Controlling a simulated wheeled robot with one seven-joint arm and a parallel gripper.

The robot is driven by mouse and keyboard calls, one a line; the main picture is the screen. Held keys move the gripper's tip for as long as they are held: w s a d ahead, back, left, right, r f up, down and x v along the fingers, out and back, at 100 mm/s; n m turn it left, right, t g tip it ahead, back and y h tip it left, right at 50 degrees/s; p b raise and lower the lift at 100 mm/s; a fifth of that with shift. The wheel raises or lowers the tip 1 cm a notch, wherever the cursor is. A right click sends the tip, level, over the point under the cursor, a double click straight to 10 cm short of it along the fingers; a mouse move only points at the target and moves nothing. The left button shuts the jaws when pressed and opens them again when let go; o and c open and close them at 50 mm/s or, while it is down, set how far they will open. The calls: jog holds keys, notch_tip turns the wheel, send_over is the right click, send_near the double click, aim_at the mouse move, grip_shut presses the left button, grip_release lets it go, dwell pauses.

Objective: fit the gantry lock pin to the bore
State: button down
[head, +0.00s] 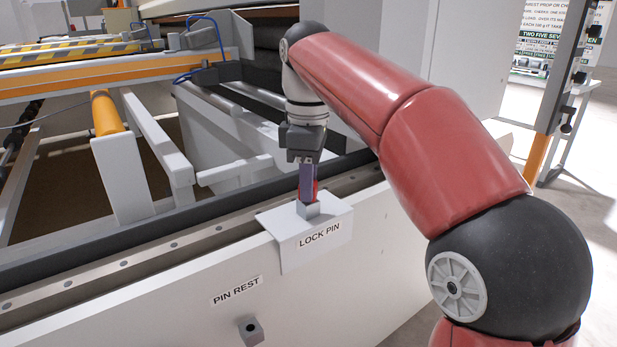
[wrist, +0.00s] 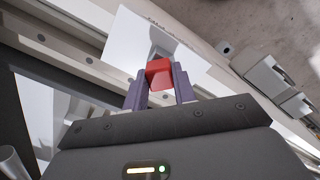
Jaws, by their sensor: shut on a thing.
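My gripper (head: 307,186) points down over the white plate marked LOCK PIN (head: 318,240). Its two purple fingers are shut on the red lock pin (head: 315,187), which also shows between the fingertips in the wrist view (wrist: 159,74). Directly below the fingers, a small grey block (head: 308,210) stands on the plate. The pin's lower end is hidden, and the bore's mouth cannot be seen. I cannot tell whether the pin is inside the block or just above it.
A grey socket (head: 250,331) with a dark hole, under the PIN REST label (head: 237,291), is on the white front panel and looks empty. A dark rail (head: 150,232) runs behind the plate. White frame bars and an orange roller (head: 106,113) stand farther back.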

jog(key=shift+f, duration=0.15)
jog(key=c, duration=1.1)
grip_release()
jog(key=shift+o, duration=0.2)
